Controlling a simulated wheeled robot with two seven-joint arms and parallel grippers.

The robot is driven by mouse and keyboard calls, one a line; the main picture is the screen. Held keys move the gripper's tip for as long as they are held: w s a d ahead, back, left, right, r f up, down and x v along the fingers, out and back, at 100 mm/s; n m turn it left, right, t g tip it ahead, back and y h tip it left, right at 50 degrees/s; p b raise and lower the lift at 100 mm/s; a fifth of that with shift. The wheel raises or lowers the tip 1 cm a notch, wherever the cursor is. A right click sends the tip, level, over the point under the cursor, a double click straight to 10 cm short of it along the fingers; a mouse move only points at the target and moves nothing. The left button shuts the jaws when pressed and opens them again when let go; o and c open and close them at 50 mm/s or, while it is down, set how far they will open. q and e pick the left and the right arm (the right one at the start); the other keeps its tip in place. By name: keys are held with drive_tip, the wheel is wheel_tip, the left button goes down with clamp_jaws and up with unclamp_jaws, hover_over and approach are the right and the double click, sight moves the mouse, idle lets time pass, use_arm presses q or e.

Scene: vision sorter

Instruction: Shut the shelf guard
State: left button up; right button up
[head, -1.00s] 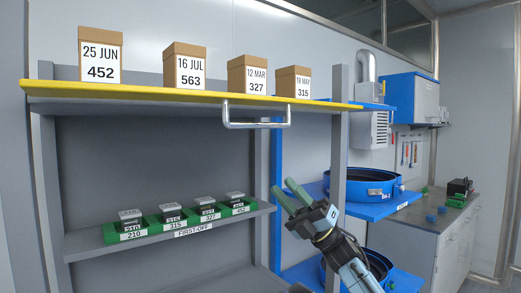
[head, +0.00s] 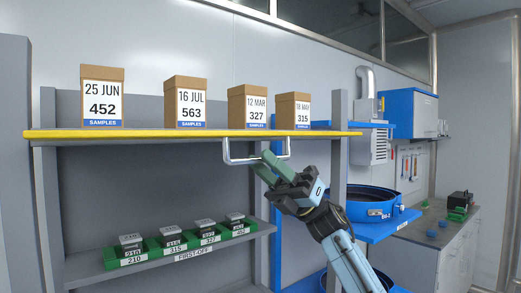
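The shelf guard (head: 140,134) is a long yellow bar along the front edge of the upper shelf. A silver U-shaped handle (head: 236,161) hangs below it, right of its middle. My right gripper (head: 262,163) reaches up from the lower right, with its two green fingers apart at the right part of the handle. I cannot tell whether the handle's bar lies between the fingers or just behind them. My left gripper is not in view.
Several cardboard sample boxes, one marked 452 (head: 102,97), stand on the upper shelf behind the guard. Green trays (head: 184,246) with dark blocks sit on the lower shelf. A blue round sieve (head: 372,205) stands at the right.

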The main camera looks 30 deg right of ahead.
drive_tip(key=shift+x, duration=0.8)
drive_tip(key=shift+c, duration=0.3)
clamp_jaws()
